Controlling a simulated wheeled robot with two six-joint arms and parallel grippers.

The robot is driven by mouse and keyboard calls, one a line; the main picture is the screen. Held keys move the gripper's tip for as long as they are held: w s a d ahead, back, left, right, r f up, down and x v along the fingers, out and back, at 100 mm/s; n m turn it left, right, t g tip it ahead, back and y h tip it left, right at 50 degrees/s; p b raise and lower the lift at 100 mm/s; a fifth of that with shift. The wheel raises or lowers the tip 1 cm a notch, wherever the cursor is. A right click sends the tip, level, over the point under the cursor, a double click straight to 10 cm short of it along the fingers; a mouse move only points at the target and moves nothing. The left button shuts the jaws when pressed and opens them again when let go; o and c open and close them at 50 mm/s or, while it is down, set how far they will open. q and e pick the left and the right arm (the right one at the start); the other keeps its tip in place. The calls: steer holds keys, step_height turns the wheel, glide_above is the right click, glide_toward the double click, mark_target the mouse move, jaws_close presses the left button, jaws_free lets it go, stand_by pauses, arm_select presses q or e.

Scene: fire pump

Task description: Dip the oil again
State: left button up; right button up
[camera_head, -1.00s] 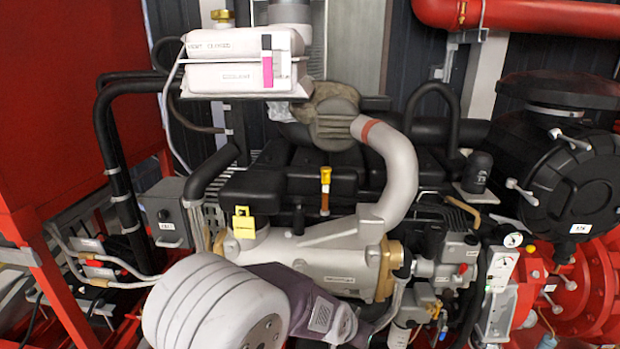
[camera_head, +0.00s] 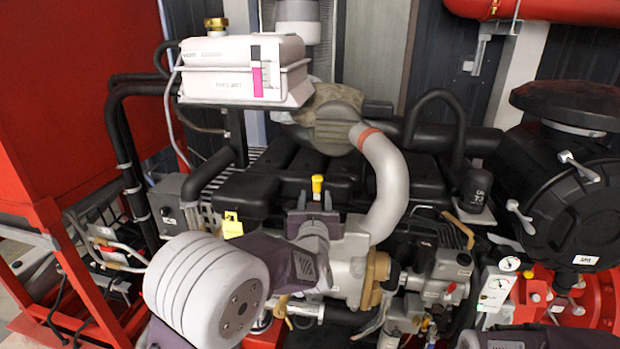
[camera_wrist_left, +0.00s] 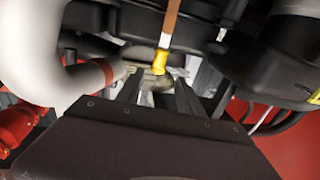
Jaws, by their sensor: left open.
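The oil dipstick (camera_head: 318,184) has a yellow handle and stands upright in the engine's middle; my left gripper hides its lower part in the head view. In the left wrist view, its yellow handle (camera_wrist_left: 161,62) and orange-brown stem (camera_wrist_left: 171,24) show, with the picture turned upside down. My left gripper (camera_head: 315,204) is open right at the dipstick. In the left wrist view, the fingertips of my left gripper (camera_wrist_left: 158,78) lie apart on either side of the handle's end; I cannot tell if they touch it. My right gripper is not in view.
A thick grey pipe (camera_head: 384,185) curves close to the right of the dipstick. A yellow tag-like part (camera_head: 232,225) is at the left. A white tank (camera_head: 242,70) stands behind, and a large black housing (camera_head: 575,210) is at the right. The engine is crowded.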

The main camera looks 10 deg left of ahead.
mark_target(318, 184)
arm_select(q)
steer(key=w+p, duration=0.1)
steer(key=w, duration=0.1)
steer(key=w+p, duration=0.2)
steer(key=w, duration=0.1)
steer(key=w+a+p, duration=0.1)
steer(key=w, duration=0.2)
steer(key=shift+p, duration=0.35)
steer(key=shift+w+a+f, duration=0.15)
steer(key=shift+w, duration=0.4)
steer(key=shift+c, duration=0.6)
jaws_close()
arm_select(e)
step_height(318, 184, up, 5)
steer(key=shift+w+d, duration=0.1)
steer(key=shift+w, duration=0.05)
